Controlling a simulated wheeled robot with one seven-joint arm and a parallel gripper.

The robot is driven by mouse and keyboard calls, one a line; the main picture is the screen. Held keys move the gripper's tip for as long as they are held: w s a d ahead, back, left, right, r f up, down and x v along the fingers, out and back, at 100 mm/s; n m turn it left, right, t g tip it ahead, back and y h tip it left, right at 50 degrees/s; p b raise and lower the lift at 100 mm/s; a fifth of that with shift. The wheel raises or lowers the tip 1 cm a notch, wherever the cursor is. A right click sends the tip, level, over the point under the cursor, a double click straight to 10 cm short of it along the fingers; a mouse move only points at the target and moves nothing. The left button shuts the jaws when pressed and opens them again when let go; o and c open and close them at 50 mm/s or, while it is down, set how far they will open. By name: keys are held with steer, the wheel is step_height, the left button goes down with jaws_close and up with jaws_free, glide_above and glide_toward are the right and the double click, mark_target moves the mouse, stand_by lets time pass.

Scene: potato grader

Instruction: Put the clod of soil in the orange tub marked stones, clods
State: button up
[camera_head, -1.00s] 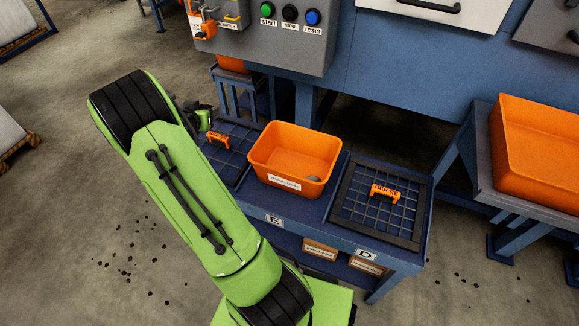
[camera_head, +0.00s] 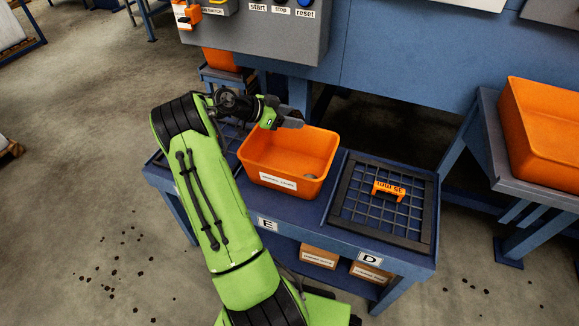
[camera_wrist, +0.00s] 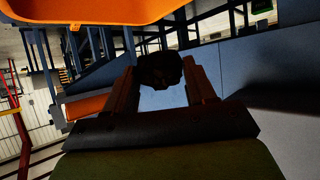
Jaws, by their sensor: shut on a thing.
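My gripper (camera_head: 290,119) is at the back left rim of the orange tub (camera_head: 256,153), on the blue table. The tub has a white label on its front, too small to read surely, and a small grey lump (camera_head: 309,177) lies inside it. In the wrist view, my gripper (camera_wrist: 160,82) is shut on a dark, rough clod of soil (camera_wrist: 160,70) held between its fingertips. In the head view the clod cannot be made out clearly. The orange tub's edge also shows at the top of the wrist view (camera_wrist: 90,12).
A dark grid screen with an orange handle (camera_head: 387,189) lies right of the tub, above label D. Another grid lies left, partly behind my arm. A larger orange tub (camera_head: 545,125) stands at the right. The control box (camera_head: 262,35) rises behind my gripper.

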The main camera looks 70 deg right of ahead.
step_height(320, 180, down, 3)
steer(key=shift+f+b, duration=0.2)
steer(key=shift+b, duration=0.55)
steer(key=o, duration=1.2)
steer(key=shift+c, duration=0.2)
steer(key=p+v, duration=0.5)
steer(key=v, duration=1.1)
steer(key=shift+f, duration=0.1)
